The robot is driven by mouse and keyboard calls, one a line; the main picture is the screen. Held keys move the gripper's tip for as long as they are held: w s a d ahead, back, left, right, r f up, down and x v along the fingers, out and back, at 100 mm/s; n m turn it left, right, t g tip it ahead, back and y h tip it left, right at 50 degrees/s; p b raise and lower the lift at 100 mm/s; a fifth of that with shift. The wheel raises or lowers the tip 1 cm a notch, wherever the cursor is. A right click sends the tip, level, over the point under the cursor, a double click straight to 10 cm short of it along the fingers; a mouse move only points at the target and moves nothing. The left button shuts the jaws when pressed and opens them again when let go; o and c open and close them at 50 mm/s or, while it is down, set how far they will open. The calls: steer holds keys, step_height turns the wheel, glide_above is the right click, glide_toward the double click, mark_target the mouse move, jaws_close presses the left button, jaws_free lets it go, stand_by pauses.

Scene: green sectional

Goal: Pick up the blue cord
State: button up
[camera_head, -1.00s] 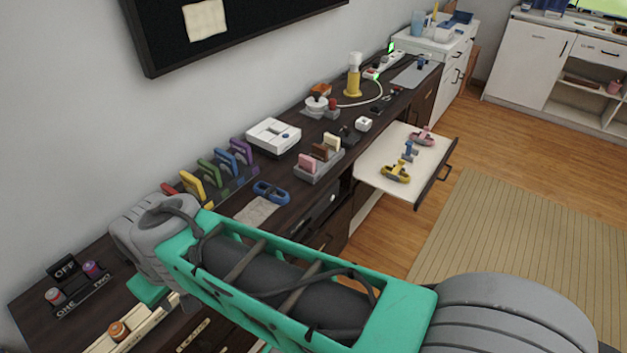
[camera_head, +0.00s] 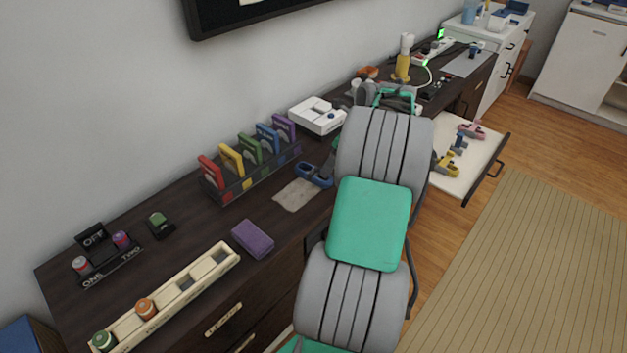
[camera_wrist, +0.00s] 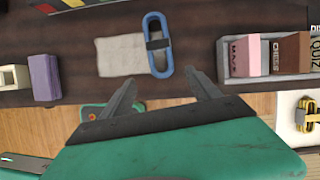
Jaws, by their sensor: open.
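The blue cord (camera_head: 314,175) is an oval bundle with a dark band around its middle. It lies on the dark desk beside a beige cloth (camera_head: 296,195). In the wrist view the cord (camera_wrist: 157,45) lies at the cloth's right edge, beyond my gripper (camera_wrist: 165,90) and between the lines of its two fingers. My gripper is open and empty, apart from the cord. In the head view my arm hides most of the gripper.
A rack of coloured upright pieces (camera_head: 252,170) and a white device (camera_head: 318,115) stand behind the cord. A purple block (camera_head: 252,239) lies to its left. In the wrist view a grey tray (camera_wrist: 268,72) with labelled blocks stands to its right.

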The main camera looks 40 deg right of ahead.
mark_target(314, 174)
steer(key=shift+m, duration=0.3)
steer(key=b+x, duration=0.1)
steer(key=x, duration=0.6)
steer(key=shift+w+d+f, duration=0.1)
steer(key=shift+w+f, duration=0.1)
steer(key=shift+f, duration=0.15)
steer(key=c, duration=1.5)
steer(key=shift+r, duration=0.15)
